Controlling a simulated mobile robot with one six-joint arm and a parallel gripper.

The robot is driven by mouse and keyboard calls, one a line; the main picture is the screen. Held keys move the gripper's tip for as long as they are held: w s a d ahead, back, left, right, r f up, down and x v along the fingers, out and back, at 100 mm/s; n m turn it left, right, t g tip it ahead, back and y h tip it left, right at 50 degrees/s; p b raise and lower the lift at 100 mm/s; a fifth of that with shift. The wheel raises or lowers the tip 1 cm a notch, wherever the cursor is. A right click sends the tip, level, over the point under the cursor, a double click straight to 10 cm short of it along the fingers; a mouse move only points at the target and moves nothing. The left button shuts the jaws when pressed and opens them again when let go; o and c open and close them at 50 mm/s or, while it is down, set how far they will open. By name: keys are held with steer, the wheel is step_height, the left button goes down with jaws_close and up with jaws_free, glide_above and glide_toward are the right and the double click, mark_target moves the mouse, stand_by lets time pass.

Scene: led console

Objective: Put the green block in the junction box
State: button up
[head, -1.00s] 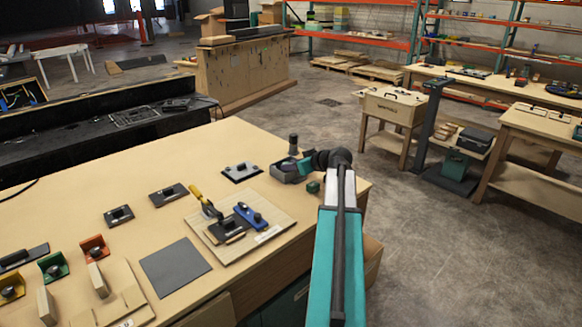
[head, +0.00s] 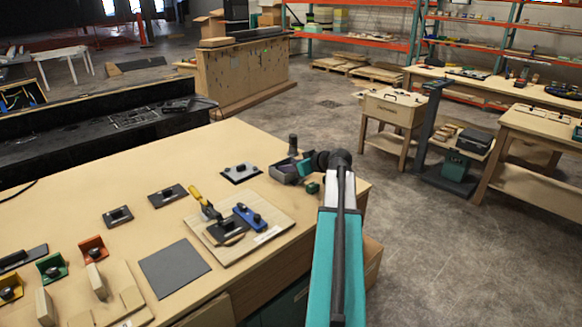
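A small dark green block (head: 313,187) lies on the tabletop near its right edge, beside a small open grey box (head: 279,174) that looks like the junction box. My gripper (head: 303,167) is at the right side of this box, at the end of my dark wrist and teal arm. The wrist is above and close to the green block. The gripper is small and partly hidden by the wrist, so I cannot tell whether its fingers are open or shut. The inside of the box shows only partly.
A dark cylinder (head: 293,144) stands behind the box. A board (head: 270,230) with a yellow-handled tool and a blue clamp-like part lies left of my arm. Dark plates and a grey mat (head: 174,267) lie further left, with coloured brackets (head: 93,248). The table's right edge is close.

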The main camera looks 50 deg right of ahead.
steer(key=shift+a+f, duration=0.2)
steer(key=shift+a, duration=0.05)
steer(key=shift+s+r+p, duration=0.1)
steer(key=shift+r+p, duration=0.5)
steer(key=shift+p, duration=0.2)
steer(key=b+v, duration=0.2)
steer(key=v, duration=1)
steer(key=shift+d+r+b, duration=0.1)
steer(key=shift+d+b, duration=0.05)
steer(key=shift+b, duration=0.2)
